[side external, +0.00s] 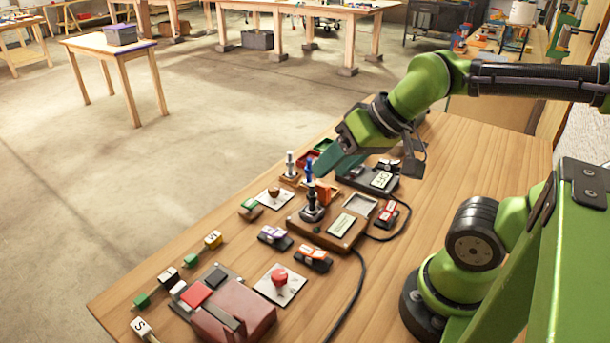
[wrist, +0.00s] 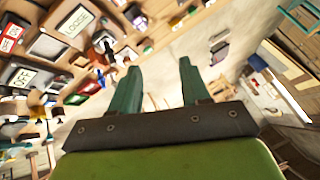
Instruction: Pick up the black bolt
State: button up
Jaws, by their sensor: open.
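A dark upright piece (side external: 312,206), which may be the black bolt, stands at the back left of a wooden control box. It looks like a knob or stick with a wide dark base, and the frames do not settle which it is. My gripper (side external: 328,164) hangs above and behind it, tilted, with green fingers pointing down and left. In the wrist view my gripper (wrist: 156,76) has its two fingers apart with nothing between them. A small dark upright shape (wrist: 104,47) shows left of the fingers there, possibly the same piece.
A blue-topped peg (side external: 308,171) and a white-topped peg (side external: 290,163) stand close to the fingers. The wooden box (side external: 341,224) has a label and a cable. A red button (side external: 280,277) and a maroon box (side external: 236,314) lie nearer. Bare table (side external: 470,160) lies to the right.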

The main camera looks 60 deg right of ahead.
jog(key=m+g+h, duration=0.2)
jog(key=m+g, duration=0.5)
jog(key=m, duration=0.7)
send_over(312, 184)
notch_tip(312, 184, down, 2)
jog(key=f, duration=1.1)
jog(key=shift+d+f, duration=0.1)
jog(key=shift+d, duration=0.1)
jog(key=shift+a+f, duration=0.15)
jog(key=shift+f, duration=1.2)
jog(key=shift+a+f, duration=0.1)
jog(key=shift+f, duration=1.25)
jog(key=shift+c, duration=0.3)
